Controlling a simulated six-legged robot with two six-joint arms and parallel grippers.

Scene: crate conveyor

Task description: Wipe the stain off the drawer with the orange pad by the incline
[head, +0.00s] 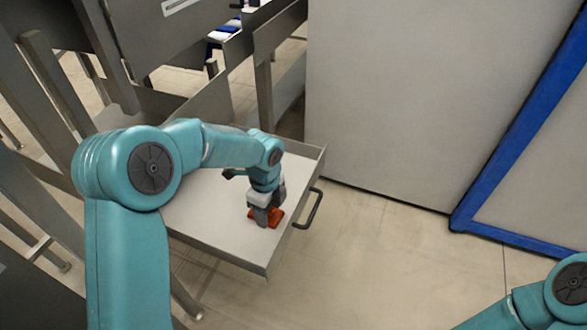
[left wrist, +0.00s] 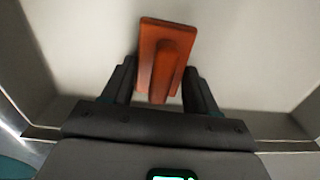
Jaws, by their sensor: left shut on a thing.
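The orange pad (head: 276,216) is at the floor of the open drawer (head: 205,205), near the drawer's handle side. In the left wrist view the pad (left wrist: 154,60) shows as a flat plate with a raised grip. My left gripper (head: 266,216) is shut on the grip, with a finger on each side of it, as the left wrist view (left wrist: 160,90) shows. The pad looks flat against the drawer floor, though I cannot tell exact contact. No stain shows on the visible drawer floor; my arm and the pad hide part of it. My right gripper is out of view.
The drawer's low walls surround its floor, and a dark handle (head: 308,209) sticks out at its front. Grey metal frames (head: 262,75) stand behind and left. A pale panel with a blue frame (head: 520,130) stands at right. The floor (head: 400,260) in front is clear.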

